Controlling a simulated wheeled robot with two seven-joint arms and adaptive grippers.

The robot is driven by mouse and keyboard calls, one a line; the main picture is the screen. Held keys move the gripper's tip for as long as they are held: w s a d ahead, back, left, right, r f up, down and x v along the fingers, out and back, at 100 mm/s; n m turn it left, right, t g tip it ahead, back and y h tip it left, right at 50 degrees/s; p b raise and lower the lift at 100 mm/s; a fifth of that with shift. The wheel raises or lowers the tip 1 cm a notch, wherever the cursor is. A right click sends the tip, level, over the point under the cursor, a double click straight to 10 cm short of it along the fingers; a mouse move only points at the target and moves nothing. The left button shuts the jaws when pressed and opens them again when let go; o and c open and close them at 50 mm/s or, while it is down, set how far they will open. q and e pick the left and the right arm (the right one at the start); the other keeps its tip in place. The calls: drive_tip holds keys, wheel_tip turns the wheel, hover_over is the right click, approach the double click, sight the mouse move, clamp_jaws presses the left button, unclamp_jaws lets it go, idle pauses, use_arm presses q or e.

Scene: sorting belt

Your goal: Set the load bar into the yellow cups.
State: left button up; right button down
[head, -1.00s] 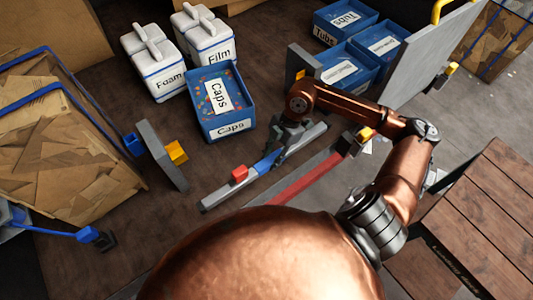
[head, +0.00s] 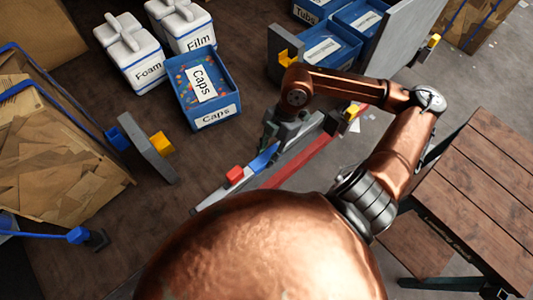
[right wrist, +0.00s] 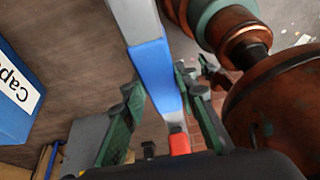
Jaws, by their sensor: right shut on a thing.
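The load bar (head: 208,198) is a long grey bar with a blue middle and a red block on it. It lies slanted across the head view, its near end partly behind my own copper body. My right gripper (head: 274,132) is shut on the bar near the blue part. In the right wrist view the bar (right wrist: 155,72) runs between the fingers (right wrist: 158,92). One yellow cup (head: 161,143) is on a grey upright plate to the left of the bar. Another yellow cup (head: 288,57) is on a grey plate beyond the gripper. The bar is apart from both cups. My left gripper is out of view.
The blue Caps bin (head: 207,115) stands left of my right gripper, with white Foam (head: 143,73) and Film (head: 193,40) containers behind it. A red rail (head: 300,160) runs beside the bar. A wooden slatted table (head: 480,190) is at right.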

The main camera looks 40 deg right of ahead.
sight(266, 155)
drive_tip(key=shift+r+p, duration=1.95)
drive_tip(key=shift+r, duration=1.1)
